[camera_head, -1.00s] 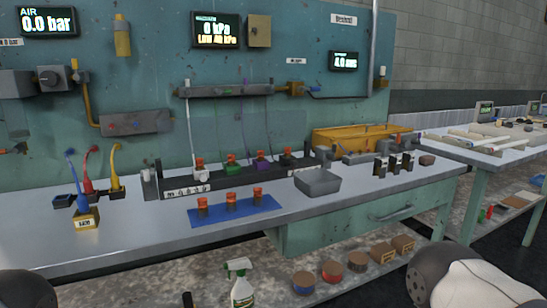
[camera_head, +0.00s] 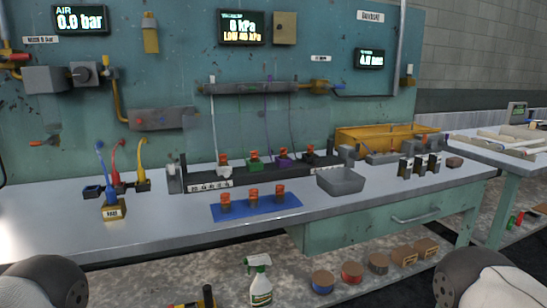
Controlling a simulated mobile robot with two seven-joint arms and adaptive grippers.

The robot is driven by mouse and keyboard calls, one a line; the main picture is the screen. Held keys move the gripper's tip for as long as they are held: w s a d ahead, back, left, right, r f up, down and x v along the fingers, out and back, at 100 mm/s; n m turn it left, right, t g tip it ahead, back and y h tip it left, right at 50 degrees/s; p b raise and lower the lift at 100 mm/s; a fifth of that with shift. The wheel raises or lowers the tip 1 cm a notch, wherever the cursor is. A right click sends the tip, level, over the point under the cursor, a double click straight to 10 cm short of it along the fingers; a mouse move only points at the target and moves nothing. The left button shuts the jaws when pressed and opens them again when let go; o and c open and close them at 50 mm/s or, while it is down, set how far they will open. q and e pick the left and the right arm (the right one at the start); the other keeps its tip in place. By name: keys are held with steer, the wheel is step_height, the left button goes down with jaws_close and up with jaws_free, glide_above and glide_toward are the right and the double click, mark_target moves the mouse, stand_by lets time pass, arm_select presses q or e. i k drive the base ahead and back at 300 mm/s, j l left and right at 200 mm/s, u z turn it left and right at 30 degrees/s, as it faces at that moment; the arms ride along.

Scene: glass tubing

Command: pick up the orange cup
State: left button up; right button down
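No single cup stands apart as the orange one. Three small orange-topped cylinders stand upright on a blue mat (camera_head: 284,203) on the bench: left (camera_head: 225,203), middle (camera_head: 254,199) and right (camera_head: 280,195). Behind them, a dark rack (camera_head: 200,175) carries a row of small fittings with orange tops, such as one over a green block (camera_head: 253,158). These are too small to tell whether any is a cup. Neither of my grippers shows.
A grey open bin (camera_head: 341,182) stands right of the mat. A yellow tray (camera_head: 385,138) lies behind it. Red, blue and yellow hooked tools stand by a yellow block (camera_head: 113,211) at left. A spray bottle (camera_head: 259,280) stands below. The bench front (camera_head: 160,232) is clear left of the mat.

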mark_target(254, 157)
steer(key=i+l, duration=0.25)
steer(key=i, duration=0.15)
steer(key=i+l, duration=0.25)
steer(key=i, duration=0.15)
